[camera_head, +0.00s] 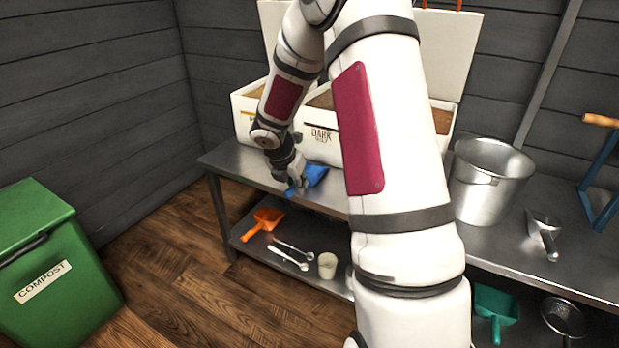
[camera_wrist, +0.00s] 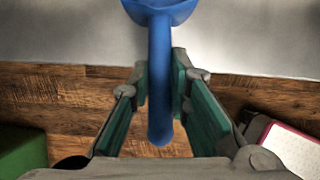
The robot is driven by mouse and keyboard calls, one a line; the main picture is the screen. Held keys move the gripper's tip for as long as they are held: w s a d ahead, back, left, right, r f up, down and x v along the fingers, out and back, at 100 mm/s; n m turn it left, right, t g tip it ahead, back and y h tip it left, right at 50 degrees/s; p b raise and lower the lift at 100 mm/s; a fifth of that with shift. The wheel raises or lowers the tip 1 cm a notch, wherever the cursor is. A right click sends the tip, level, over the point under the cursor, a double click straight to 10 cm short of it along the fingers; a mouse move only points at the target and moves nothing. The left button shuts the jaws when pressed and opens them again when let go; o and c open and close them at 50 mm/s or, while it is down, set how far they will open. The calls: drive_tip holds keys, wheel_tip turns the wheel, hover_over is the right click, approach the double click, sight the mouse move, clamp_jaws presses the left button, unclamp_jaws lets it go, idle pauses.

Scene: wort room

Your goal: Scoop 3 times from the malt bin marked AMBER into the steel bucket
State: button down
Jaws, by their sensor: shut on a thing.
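My gripper (camera_head: 290,180) is shut on the handle of a blue scoop (camera_head: 316,174), over the front edge of the steel bench. In the wrist view the scoop handle (camera_wrist: 160,85) runs between the fingers, with the bowl pointing away over the bench. A white bin marked DARK (camera_head: 322,148) stands behind the gripper. A left bin (camera_head: 243,124) holds brown grain; its label is mostly hidden by my arm. A right bin (camera_head: 442,142) is largely hidden by my arm. No AMBER label is readable. The steel bucket (camera_head: 487,190) stands upright on the bench, right of my arm.
A metal scoop (camera_head: 543,232) lies on the bench right of the bucket, near a blue frame with a wooden handle (camera_head: 597,180). The lower shelf holds an orange scoop (camera_head: 263,222), spoons, a cup (camera_head: 327,265), a green scoop (camera_head: 494,308) and a strainer (camera_head: 563,318). A green compost bin (camera_head: 50,265) stands left.

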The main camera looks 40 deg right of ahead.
drive_tip(key=shift+r+p, duration=3.1)
drive_tip(key=shift+p, duration=0.25)
drive_tip(key=c, duration=2)
unclamp_jaws()
drive_tip(key=shift+f, duration=0.1)
drive_tip(key=shift+c, duration=0.2)
clamp_jaws()
